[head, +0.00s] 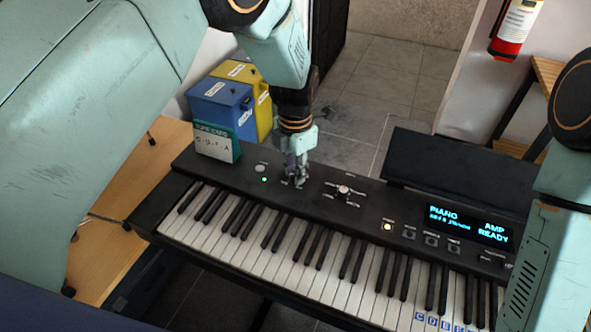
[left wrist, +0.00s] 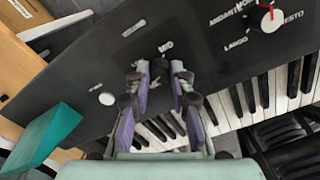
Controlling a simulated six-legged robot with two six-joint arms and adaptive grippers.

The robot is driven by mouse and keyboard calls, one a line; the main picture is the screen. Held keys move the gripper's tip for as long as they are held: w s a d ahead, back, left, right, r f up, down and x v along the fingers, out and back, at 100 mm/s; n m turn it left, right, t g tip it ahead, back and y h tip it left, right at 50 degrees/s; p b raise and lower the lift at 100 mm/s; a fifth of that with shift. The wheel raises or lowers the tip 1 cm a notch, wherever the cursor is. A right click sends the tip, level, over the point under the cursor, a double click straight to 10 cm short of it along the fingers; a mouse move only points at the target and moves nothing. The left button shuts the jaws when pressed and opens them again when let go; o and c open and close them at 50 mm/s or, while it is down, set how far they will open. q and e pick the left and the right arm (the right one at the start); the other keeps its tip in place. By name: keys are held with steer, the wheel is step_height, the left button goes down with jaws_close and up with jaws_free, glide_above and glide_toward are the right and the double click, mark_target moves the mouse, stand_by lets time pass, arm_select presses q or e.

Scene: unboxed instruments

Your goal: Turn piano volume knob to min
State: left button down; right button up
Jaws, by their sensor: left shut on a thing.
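The black piano (head: 318,207) lies across the head view, its keys toward me and its control panel behind them. My left gripper (head: 296,178) reaches down onto the left part of the panel. In the left wrist view its two purple-grey fingers (left wrist: 160,82) are shut on the small dark volume knob (left wrist: 160,67), with a white label just above it. The fingers cover most of the knob, and its pointer cannot be made out. In the head view the knob is hidden behind the gripper. My right arm shows at the right edge; its gripper is out of view.
A tempo knob (head: 343,191) stands to the right; its red pointer shows in the left wrist view (left wrist: 271,14). A white button (head: 260,168) sits left of the gripper. A green-and-white card box (head: 217,146) stands on the piano's left end. A lit display (head: 467,223) is at right.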

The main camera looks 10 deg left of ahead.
arm_select(q)
steer(key=shift+w+r+n, duration=0.15)
steer(key=shift+n, duration=1.95)
steer(key=c, duration=1.2)
jaws_free()
step_height(320, 180, up, 12)
steer(key=shift+f, duration=0.1)
